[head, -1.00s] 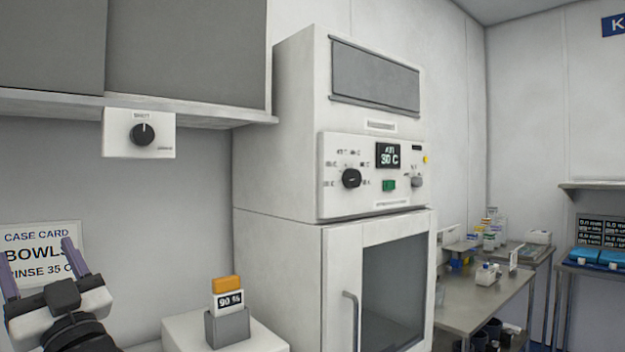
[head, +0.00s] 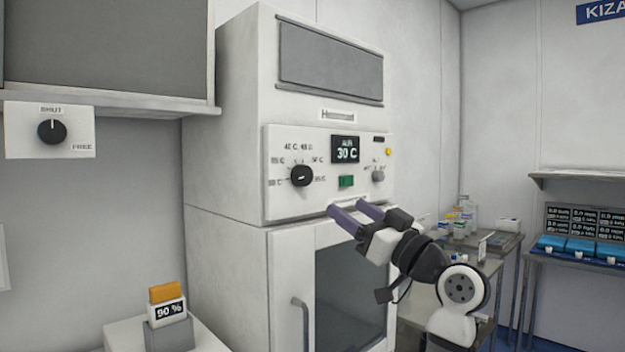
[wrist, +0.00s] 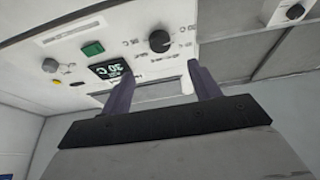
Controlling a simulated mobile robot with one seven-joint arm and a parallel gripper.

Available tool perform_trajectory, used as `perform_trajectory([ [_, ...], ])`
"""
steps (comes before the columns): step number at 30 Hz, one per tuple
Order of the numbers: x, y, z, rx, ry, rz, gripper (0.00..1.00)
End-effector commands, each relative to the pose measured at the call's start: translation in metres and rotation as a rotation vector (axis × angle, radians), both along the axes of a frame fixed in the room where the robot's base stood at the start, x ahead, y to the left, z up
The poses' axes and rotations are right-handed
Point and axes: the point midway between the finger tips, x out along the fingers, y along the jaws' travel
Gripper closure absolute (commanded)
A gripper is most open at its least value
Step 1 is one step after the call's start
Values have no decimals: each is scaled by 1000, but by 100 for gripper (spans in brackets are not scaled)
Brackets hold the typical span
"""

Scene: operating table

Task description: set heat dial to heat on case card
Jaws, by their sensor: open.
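The heat dial (head: 302,175) is a black knob on the white control panel of the tall cabinet, with temperature marks around it. It also shows in the wrist view (wrist: 160,41), ahead of and between the fingers. The display (head: 345,149) beside it reads 30 C. My gripper (head: 350,211) is open and empty, in front of the panel's lower edge, below and right of the dial, apart from it. In the wrist view its two purple fingers (wrist: 160,85) point toward the panel. The case card (head: 3,258) shows only as a sliver at the left edge; its text is out of view.
A green button (head: 346,181) and a small grey knob (head: 378,175) sit right of the dial. A separate SHUT/FREE knob (head: 52,132) is under the shelf at left. A 90 % holder (head: 168,318) stands lower left. The cabinet door handle (head: 300,325) sticks out below.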

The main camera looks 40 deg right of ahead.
Motion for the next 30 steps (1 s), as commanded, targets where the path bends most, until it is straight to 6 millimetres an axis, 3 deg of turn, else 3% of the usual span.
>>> perform_trajectory([
  [9,63,6,30,1,2,3,38],
  [15,95,8,42,0,1,0,38],
  [21,111,9,47,1,0,0,38],
  [30,113,9,46,0,0,-1,38],
])
